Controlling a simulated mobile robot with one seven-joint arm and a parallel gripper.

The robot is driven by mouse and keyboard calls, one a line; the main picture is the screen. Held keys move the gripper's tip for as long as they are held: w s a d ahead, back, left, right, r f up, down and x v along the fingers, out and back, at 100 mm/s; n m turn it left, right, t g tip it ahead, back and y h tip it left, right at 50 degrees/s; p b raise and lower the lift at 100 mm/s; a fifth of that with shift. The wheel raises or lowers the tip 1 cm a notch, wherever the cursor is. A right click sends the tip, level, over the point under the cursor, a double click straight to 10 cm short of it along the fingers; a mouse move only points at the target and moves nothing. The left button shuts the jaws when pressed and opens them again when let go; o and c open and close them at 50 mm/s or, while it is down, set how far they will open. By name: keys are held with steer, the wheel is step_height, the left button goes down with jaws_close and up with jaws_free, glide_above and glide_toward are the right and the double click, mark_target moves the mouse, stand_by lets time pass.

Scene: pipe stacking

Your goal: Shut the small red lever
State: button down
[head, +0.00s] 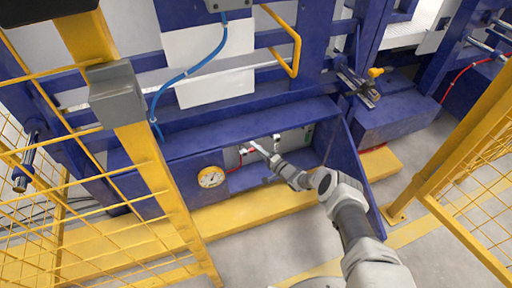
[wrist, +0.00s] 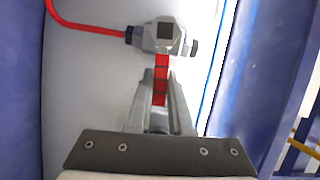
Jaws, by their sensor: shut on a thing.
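The small red lever (wrist: 161,64) shows in the wrist view, below a grey valve body (wrist: 163,32). It points down in that picture, in line with my gripper. My gripper (wrist: 160,88) is shut on the lever, with a finger along each side of it. The lower part of the lever shows between the fingers. In the head view my gripper (head: 262,150) reaches into a recess in the blue frame, and the lever is too small there to make out.
A red hose (wrist: 90,27) runs to the valve's left side. In the head view a round gauge (head: 211,177) sits left of the recess. Blue frame walls (head: 345,165) close in on both sides. Yellow posts and mesh fencing (head: 165,190) stand nearer.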

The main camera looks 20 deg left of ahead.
steer(key=shift+f+m, duration=0.3)
steer(key=shift+m, duration=0.2)
stand_by(0.3)
steer(key=c, duration=0.8)
jaws_free()
steer(key=p+v, duration=0.1)
steer(key=v, duration=0.4)
steer(key=p+v, duration=0.2)
steer(key=v, duration=0.4)
steer(key=f+p+v, duration=0.1)
steer(key=p+v, duration=0.1)
steer(key=v, duration=0.4)
steer(key=shift+s+d+r, duration=0.1)
steer(key=shift+s+d, duration=0.1)
steer(key=shift+s, duration=0.1)
